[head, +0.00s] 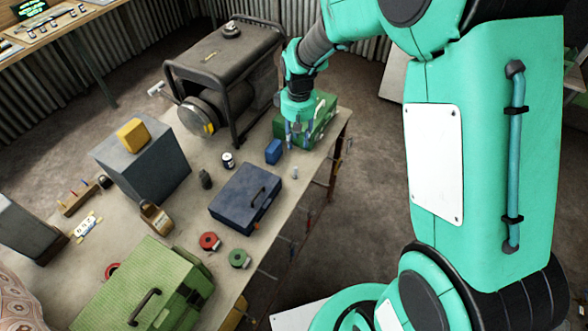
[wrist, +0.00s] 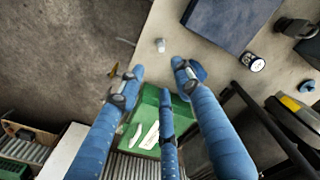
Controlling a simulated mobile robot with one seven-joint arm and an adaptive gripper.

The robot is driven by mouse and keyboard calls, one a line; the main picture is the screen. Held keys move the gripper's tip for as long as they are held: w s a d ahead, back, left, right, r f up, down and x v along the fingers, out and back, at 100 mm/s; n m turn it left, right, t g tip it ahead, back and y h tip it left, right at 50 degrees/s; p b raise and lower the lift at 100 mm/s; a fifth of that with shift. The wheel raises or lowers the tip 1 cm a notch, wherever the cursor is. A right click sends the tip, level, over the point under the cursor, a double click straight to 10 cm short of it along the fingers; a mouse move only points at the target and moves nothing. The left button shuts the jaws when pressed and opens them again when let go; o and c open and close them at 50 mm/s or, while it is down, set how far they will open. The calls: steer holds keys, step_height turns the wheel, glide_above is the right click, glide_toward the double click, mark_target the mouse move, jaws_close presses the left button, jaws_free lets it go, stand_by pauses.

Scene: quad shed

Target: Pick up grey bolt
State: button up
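The grey bolt (head: 294,173) is a small pale grey piece on the workbench, near its right edge in the head view. In the wrist view the bolt (wrist: 160,45) lies on the bare bench top, beyond my fingertips. My gripper (head: 298,142) hangs over the green box at the bench's far right corner. In the wrist view my gripper (wrist: 157,80) has its blue fingers spread apart with nothing between them. The bolt is apart from the fingers.
A green box (head: 318,118) stands under my gripper. A small blue box (head: 273,151) stands left of the bolt. A dark blue case (head: 238,192), a white-labelled can (head: 228,160) and a generator (head: 222,62) are farther left. The bench edge (head: 322,168) lies close to the bolt.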

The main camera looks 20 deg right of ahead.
glide_above(295, 175)
steer(key=w, duration=0.1)
step_height(295, 175, down, 5)
steer(key=shift+d+f+n+g, duration=0.1)
steer(key=shift+d+n+g, duration=0.15)
steer(key=shift+n+g, duration=0.05)
steer(key=shift+f, duration=0.1)
steer(key=shift+f+b, duration=0.65)
steer(key=shift+f, duration=3.5)
steer(key=shift+f, duration=0.1)
steer(key=shift+s+a+f+b, duration=0.1)
steer(key=shift+f+b, duration=0.25)
steer(key=shift+f, duration=0.95)
steer(key=shift+s+f+b, duration=0.1)
steer(key=shift+f+b, duration=0.2)
steer(key=shift+f, duration=0.95)
jaws_close()
